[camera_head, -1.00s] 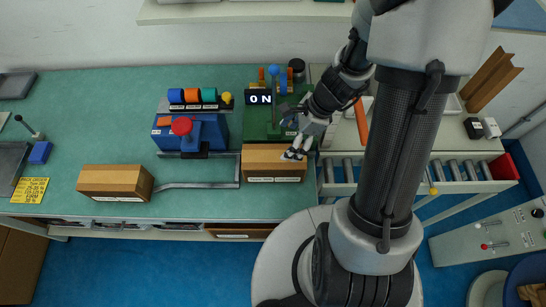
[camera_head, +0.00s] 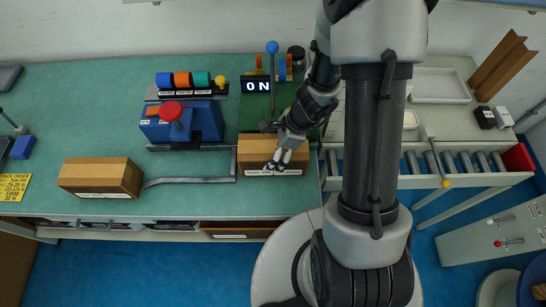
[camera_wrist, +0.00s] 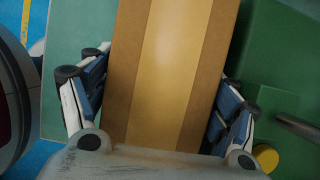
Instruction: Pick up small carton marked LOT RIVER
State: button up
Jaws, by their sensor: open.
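A small brown carton (camera_head: 253,151) with a lighter tape band and a white label on its front edge sits on the bench, left of my robot column. Its label is too small to read here. My gripper (camera_head: 279,163) is over this carton, pointing down, with its fingers apart. In the wrist view the carton (camera_wrist: 165,50) lies between the two open fingers of my gripper (camera_wrist: 165,72), one on each side; I cannot tell whether they touch it. A second similar carton (camera_head: 98,175) sits farther left, its label also unreadable.
A green machine with an ON display (camera_head: 257,86) stands behind the nearer carton. A blue device with a red knob (camera_head: 171,111) and a bent metal rail (camera_head: 190,180) lie to the left. A roller conveyor (camera_head: 455,162) is at right.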

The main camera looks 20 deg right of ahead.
jog(key=shift+c, duration=0.4)
jog(key=c, duration=1.3)
